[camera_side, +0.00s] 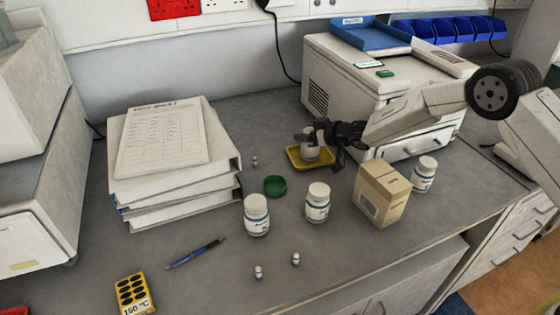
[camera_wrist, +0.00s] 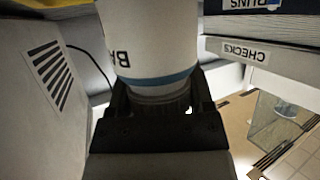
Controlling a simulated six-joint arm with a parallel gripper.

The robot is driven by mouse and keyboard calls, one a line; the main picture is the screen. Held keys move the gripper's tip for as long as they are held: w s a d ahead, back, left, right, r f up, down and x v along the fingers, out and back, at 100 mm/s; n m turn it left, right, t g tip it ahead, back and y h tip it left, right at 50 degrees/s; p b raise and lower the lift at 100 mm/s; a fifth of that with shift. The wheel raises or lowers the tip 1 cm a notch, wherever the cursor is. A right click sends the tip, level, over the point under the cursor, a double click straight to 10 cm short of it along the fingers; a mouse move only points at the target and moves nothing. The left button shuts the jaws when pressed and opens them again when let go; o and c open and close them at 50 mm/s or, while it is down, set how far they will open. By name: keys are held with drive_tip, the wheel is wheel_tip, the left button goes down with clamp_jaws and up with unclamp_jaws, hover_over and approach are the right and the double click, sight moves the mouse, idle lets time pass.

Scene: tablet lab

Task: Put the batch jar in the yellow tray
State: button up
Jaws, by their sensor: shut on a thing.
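The jar looks about upright within the tray's outline. I cannot tell whether its base touches the tray floor.
Other white jars (camera_side: 257,214) (camera_side: 318,202) (camera_side: 423,174) and a cardboard box (camera_side: 381,194) stand in front. A green lid (camera_side: 275,186) lies left of the tray. The white instrument (camera_side: 345,85) stands behind; stacked binders (camera_side: 180,180) are at left.

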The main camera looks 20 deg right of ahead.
drive_tip(key=o, duration=1.3)
drive_tip(key=shift+f, duration=0.1)
drive_tip(key=shift+r, duration=0.2)
drive_tip(key=shift+v, duration=3.7)
